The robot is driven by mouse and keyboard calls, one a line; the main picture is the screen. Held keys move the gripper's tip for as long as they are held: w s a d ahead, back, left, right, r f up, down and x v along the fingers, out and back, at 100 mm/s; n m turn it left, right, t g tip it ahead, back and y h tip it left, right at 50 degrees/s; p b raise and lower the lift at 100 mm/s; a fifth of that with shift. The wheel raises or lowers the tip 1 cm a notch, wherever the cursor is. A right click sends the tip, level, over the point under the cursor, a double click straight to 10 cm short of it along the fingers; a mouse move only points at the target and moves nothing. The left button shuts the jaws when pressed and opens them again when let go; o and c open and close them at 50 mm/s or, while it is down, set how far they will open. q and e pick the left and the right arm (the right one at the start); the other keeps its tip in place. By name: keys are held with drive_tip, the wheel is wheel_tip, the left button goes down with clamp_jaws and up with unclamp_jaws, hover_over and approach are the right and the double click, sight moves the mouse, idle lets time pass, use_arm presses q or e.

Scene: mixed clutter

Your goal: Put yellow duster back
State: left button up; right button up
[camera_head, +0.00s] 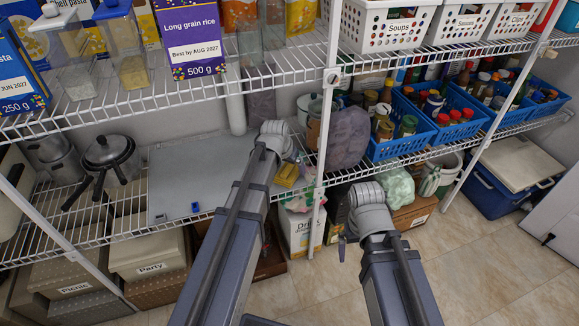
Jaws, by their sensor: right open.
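A small yellow item (286,175), which looks like the yellow duster, is on the middle wire shelf beside the right edge of a grey board (180,170). My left gripper (297,160) is over that shelf, just above and beside the yellow item. Its fingers are mostly hidden behind my wrist, so I cannot tell whether they touch it. My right gripper (343,246) is low in front of the rack, open, with its fingers partly hidden by my wrist.
A white rack post (322,150) stands just right of my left gripper. A dark bagged item (346,138) and blue baskets of jars (400,150) fill the shelf to the right. A pot (110,158) stands at left. Open tiled floor (500,255) is at lower right.

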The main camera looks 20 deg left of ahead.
sight(286, 171)
use_arm(q)
drive_tip(key=p+v, duration=0.7)
drive_tip(key=v, duration=0.1)
drive_tip(key=shift+w, duration=0.1)
